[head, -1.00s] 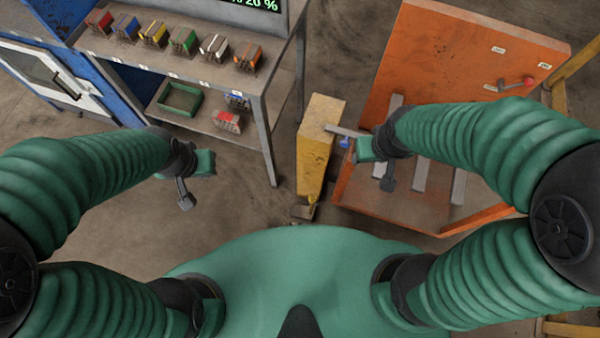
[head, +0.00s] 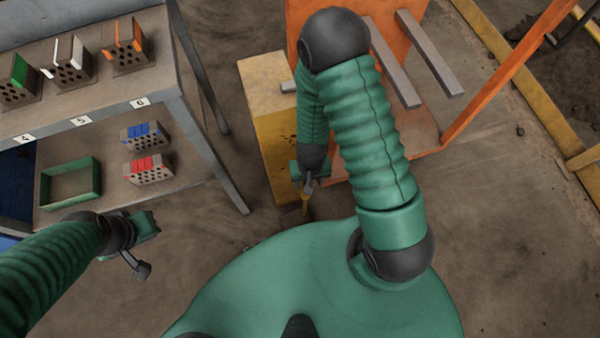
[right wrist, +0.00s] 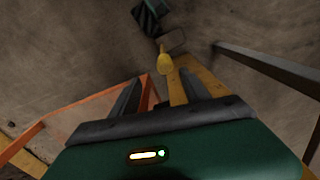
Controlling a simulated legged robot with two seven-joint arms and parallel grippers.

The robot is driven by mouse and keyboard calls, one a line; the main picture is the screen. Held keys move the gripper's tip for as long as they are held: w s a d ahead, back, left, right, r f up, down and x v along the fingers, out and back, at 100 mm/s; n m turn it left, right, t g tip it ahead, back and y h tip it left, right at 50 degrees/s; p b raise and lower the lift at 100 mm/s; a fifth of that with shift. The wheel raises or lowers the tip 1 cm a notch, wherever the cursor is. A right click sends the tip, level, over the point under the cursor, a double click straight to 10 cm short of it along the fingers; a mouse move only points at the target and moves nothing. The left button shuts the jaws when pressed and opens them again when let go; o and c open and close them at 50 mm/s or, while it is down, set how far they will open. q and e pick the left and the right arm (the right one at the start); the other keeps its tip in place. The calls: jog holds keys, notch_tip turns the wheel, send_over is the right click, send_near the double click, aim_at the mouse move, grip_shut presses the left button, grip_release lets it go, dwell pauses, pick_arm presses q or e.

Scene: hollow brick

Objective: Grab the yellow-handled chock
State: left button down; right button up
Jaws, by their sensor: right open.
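The yellow handle of the chock (head: 305,202) shows just below my right gripper (head: 308,184), beside the foot of the yellow post; the chock's body is hidden in the head view. In the right wrist view the yellow handle (right wrist: 165,61) stands beyond the two parted fingers of my right gripper (right wrist: 160,88), with nothing between them. A dark shape at the handle's far end seems to be the chock body, too dim to make out. My left gripper (head: 138,256) hangs at the lower left, away from the chock; its jaws are unclear.
The yellow post (head: 272,115) stands close to my right gripper. An orange cart (head: 425,120) with grey bars lies behind my right arm. A shelf (head: 165,80) at the left holds hollow bricks and a green tray (head: 70,205).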

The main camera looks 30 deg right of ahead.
jog(key=f+b, duration=0.1)
jog(key=f, duration=0.1)
jog(key=f+b, duration=0.1)
jog(key=f, duration=0.2)
jog(key=f+b, duration=0.1)
jog(key=f, duration=0.2)
jog(key=shift+a, duration=0.25)
jog(key=f+b, duration=0.4)
jog(key=f, duration=0.1)
jog(key=shift+w+a+f, duration=0.2)
jog(key=shift+f, duration=0.05)
pick_arm(q)
jog(key=s+x, duration=0.1)
jog(key=x, duration=0.6)
jog(key=shift+s+a+f, duration=0.2)
jog(key=shift+s+f, duration=0.1)
jog(key=shift+f, duration=0.3)
pick_arm(e)
jog(key=shift+r, duration=0.15)
grip_shut()
